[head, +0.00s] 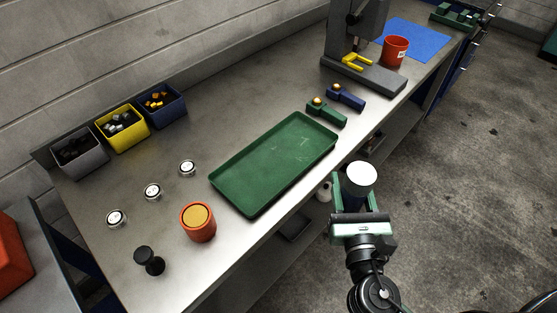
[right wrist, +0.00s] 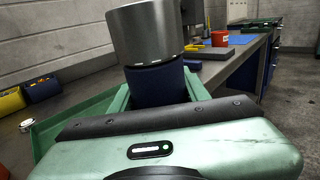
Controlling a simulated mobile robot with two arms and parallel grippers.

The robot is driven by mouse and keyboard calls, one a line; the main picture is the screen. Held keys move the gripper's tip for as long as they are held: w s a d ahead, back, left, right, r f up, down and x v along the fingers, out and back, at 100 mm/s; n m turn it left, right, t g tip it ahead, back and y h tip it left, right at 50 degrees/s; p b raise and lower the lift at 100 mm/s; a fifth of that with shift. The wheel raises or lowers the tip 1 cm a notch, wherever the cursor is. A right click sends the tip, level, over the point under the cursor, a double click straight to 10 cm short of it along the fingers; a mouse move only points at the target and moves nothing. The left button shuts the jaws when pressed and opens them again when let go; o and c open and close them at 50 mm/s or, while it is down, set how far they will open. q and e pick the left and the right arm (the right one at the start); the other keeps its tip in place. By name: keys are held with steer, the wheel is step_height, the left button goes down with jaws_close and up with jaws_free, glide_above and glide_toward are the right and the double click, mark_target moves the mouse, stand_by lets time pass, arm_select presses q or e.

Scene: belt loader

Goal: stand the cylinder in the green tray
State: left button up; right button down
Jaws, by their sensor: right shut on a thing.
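My right gripper (head: 354,198) is shut on the cylinder (head: 361,179), beyond the bench's front edge and to the right of the green tray. The cylinder is roughly upright, with a pale round top. In the right wrist view the cylinder (right wrist: 147,35) has a bright metal upper part and a dark blue lower part between the fingers (right wrist: 158,92). Its bottom is hidden. The green tray (head: 243,203) lies on the bench, empty, with a low rim. Part of the tray also shows in the right wrist view (right wrist: 45,138). My left gripper is not in view.
An orange cup-like piece with a yellow top (head: 198,221) and a black knob (head: 149,261) stand left of the tray. Green (head: 327,112) and blue (head: 346,97) blocks lie beyond it, near a grey press (head: 362,72).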

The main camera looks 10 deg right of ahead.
steer(key=w+d+f+m+h, duration=0.2)
steer(key=w+d+m+h, duration=0.15)
steer(key=w, duration=0.55)
step_height(320, 180, up, 16)
steer(key=m+g+h+b, duration=0.1)
steer(key=m+g+h, duration=0.6)
steer(key=g+h, duration=0.15)
glide_above(312, 134)
steer(key=shift+h, duration=0.3)
steer(key=shift+w+f+b, duration=0.15)
steer(key=shift+f+b, duration=0.6)
steer(key=shift+f, duration=9.2)
steer(key=c, duration=0.7)
jaws_free()
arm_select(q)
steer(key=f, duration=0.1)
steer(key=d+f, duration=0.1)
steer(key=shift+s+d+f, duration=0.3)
arm_select(e)
steer(key=shift+f, duration=0.1)
